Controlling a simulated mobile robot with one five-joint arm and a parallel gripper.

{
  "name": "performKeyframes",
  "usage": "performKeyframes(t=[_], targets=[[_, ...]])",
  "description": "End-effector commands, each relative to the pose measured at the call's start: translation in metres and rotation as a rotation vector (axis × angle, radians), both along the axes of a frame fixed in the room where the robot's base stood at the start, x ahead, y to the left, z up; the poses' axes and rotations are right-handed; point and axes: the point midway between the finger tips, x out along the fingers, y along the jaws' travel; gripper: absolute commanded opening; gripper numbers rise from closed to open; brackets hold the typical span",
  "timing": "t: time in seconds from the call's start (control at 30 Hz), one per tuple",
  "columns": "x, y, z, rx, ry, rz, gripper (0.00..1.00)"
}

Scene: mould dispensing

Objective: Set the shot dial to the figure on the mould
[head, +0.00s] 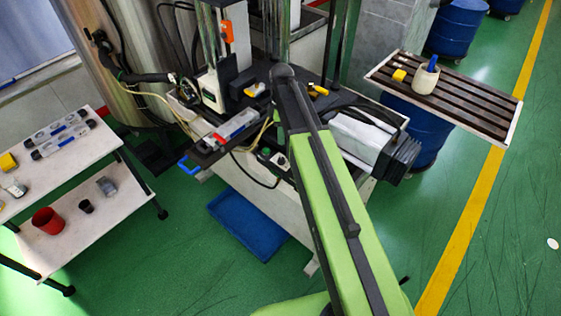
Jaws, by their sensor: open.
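My green arm reaches up from the bottom toward a dispensing machine (214,90), and its upper end covers part of the machine's deck. My gripper cannot be made out in the head view. A small grey block with a red part (237,124) lies on the dark shelf at the machine's front; I cannot tell if it is the mould. A small dark and pale unit (275,160) sits lower on the machine's front, left of my arm. No shot dial can be clearly picked out, and no figure on a mould can be read.
A white two-level cart (85,172) at left holds two grey bars (58,134), a yellow block and a red cup (48,220). A blue bin (248,226) lies on the floor. A slatted tray (470,98) at right holds a pale pot (425,80). Green floor at lower right is mostly clear.

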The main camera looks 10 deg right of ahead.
Motion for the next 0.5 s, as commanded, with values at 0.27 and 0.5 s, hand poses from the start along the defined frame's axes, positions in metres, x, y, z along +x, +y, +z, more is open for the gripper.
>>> performKeyframes(t=[0.27,0.5], targets=[[0.0,0.0,-0.068,0.0,0.0,0.0,0.5],[0.0,0.001,-0.116,0.0,0.0,0.0,0.5]])
